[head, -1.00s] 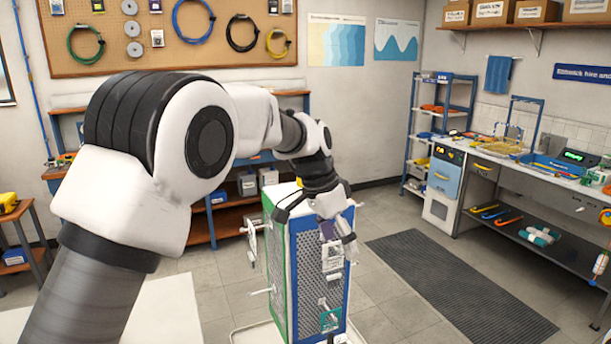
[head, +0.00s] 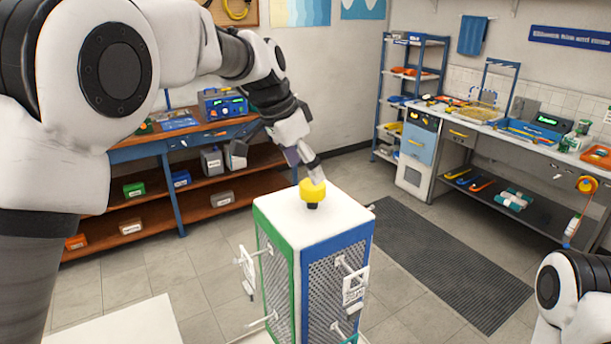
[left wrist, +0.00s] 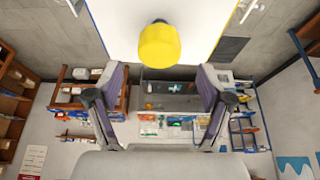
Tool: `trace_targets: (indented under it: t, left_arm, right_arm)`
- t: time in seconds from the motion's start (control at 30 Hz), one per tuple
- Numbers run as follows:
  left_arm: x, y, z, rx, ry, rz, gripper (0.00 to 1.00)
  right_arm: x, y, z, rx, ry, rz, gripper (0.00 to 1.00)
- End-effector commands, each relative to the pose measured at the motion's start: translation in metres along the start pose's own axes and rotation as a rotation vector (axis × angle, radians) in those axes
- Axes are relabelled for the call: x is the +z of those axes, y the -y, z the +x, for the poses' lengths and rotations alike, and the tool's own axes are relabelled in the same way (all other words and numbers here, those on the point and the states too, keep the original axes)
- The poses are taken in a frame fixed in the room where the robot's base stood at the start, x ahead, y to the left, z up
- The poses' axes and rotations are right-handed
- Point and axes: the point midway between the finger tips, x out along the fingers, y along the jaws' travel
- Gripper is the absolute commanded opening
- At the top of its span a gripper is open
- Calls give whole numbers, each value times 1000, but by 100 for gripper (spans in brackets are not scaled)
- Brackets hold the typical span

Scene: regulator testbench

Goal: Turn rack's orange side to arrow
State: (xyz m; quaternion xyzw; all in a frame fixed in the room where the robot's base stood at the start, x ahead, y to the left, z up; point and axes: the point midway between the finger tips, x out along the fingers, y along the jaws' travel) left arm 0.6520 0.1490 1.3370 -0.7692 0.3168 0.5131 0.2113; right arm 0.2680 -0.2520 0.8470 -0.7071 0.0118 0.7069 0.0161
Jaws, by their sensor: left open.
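The rack (head: 312,222) stands upright at the lower middle of the head view. It has a white top, a green-edged mesh side at left and a blue-edged mesh side at right. A yellow knob (head: 313,190) sits on the top. White pegs and a label plate (head: 355,285) stick out from the sides. No orange side or arrow shows. My left gripper (head: 305,165) is open, just above and behind the knob. In the left wrist view, the knob (left wrist: 160,46) lies ahead of the spread fingers (left wrist: 160,82), with nothing between them. My right gripper is out of view.
A wooden shelf bench (head: 205,202) stands behind at left, and a workbench (head: 520,150) with tools at right. A dark floor mat (head: 450,262) lies right of the rack. A yellow reel (head: 586,185) hangs at far right. My right arm shows at lower right.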

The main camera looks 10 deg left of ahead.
Motion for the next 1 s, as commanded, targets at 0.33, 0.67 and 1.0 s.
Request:
trace_targets:
  t: [0.33, 0.67, 1.0]
  left_arm:
    - [0, 0, 48, 1, 1, 0, 80]
    - [0, 0, 49, 0, 0, 0, 34]
    - [1, -1, 50, 0, 2, -4, 0]
  right_arm:
    - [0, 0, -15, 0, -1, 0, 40]
    - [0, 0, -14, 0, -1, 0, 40]
    - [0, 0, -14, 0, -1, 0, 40]
